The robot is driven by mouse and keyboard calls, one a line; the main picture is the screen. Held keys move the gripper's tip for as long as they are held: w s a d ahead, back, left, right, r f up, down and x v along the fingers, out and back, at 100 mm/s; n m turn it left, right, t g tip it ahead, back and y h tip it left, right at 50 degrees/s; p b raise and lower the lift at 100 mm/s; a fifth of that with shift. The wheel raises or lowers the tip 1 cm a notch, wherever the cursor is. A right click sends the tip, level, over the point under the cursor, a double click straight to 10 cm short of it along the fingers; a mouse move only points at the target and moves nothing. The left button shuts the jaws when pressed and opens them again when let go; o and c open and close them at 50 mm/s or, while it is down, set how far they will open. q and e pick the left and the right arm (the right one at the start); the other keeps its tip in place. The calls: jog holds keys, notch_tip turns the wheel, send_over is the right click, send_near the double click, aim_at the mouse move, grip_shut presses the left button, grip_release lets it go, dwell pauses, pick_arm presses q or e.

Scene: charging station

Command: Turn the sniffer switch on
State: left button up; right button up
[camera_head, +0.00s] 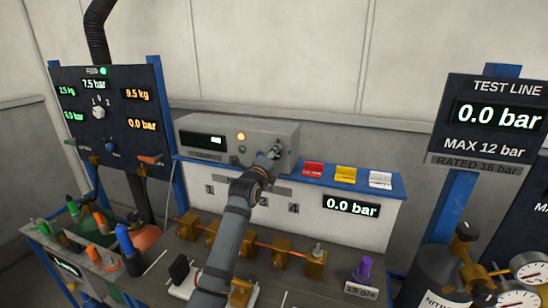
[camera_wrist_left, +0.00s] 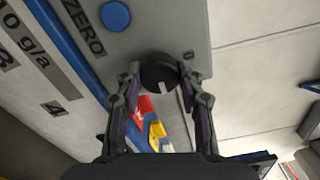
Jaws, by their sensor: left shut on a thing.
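The sniffer is a grey box (camera_head: 225,135) with a dark display, standing on the back ledge in the head view. Its switch is a round black knob (camera_wrist_left: 160,74) with a pale pointer line, seen in the wrist view. A small "0" mark is beside the knob. My left gripper (camera_head: 273,156) is at the right end of the box front, hiding the switch in the head view. In the wrist view the left gripper (camera_wrist_left: 162,68) has one finger on each side of the knob and is shut on it. My right gripper is not in view.
A blue button (camera_wrist_left: 116,16) marked ZERO sits beside the knob. Red, yellow and white items (camera_head: 345,174) lie on the ledge right of the box. Brass fittings (camera_head: 315,263) on a rail stand below my arm. A feed panel (camera_head: 110,115) is at the left.

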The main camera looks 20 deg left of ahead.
pick_arm(q)
jog(key=o, duration=1.2)
jog(key=shift+c, duration=0.2)
jog(key=s, duration=1.2)
jog(key=shift+a, duration=0.2)
